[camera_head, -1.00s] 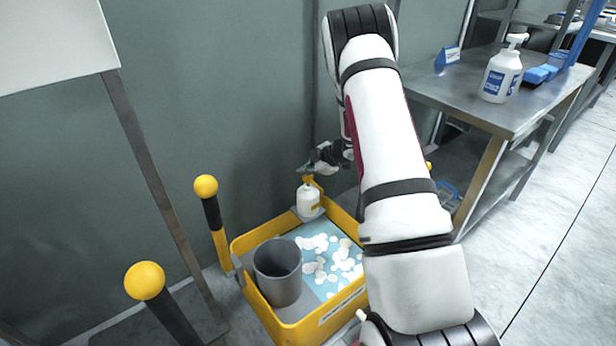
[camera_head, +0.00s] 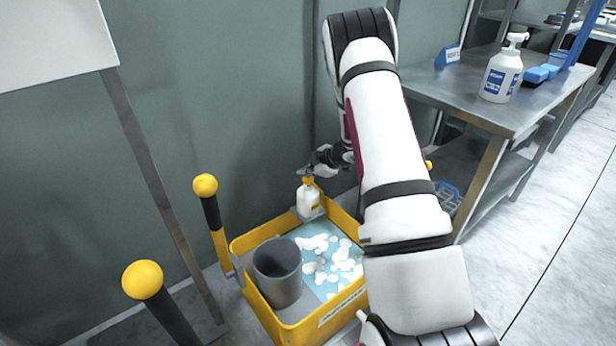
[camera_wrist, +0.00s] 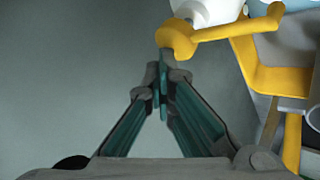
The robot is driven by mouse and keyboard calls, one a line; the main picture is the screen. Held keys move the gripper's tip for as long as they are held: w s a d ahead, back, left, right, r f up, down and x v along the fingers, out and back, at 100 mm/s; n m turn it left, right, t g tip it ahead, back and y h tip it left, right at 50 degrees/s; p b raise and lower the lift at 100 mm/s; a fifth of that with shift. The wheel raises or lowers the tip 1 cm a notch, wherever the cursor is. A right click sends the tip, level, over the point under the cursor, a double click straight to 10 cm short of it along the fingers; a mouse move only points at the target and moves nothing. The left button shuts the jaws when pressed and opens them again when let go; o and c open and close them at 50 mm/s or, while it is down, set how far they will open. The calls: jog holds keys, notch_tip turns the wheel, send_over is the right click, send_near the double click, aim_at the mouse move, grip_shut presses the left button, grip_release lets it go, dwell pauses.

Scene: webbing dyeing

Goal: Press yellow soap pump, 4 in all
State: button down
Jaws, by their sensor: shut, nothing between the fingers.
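A white soap bottle (camera_head: 308,198) with a yellow pump (camera_head: 308,181) stands upright at the back corner of the yellow cart. The bottle's white body (camera_wrist: 208,10) and yellow pump head and spout (camera_wrist: 178,40) also show at the top of the wrist view. My gripper (camera_head: 309,171) is right at the pump head, from above. In the wrist view my gripper (camera_wrist: 163,75) is shut, its fingertips together and empty, overlapping the near end of the pump head. I cannot tell whether they touch it or how far the pump is pressed.
The yellow cart (camera_head: 240,262) holds a grey bucket (camera_head: 278,275) and blue water (camera_head: 318,285) with white pieces. Yellow-knobbed posts (camera_head: 205,186) stand at left. A metal table (camera_head: 450,98) at right bears a white pump bottle (camera_head: 501,75). A wall is close behind the cart.

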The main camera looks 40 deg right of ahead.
aim_at(307, 179)
jog(key=shift+s+f, duration=0.1)
jog(key=shift+f, duration=0.25)
dwell(0.3)
jog(key=shift+r, duration=0.15)
jog(key=shift+r+p, duration=1.1)
jog(key=shift+r, duration=0.1)
notch_tip(307, 179, up, 5)
jog(key=p, duration=0.4)
jog(key=shift+p, duration=0.4)
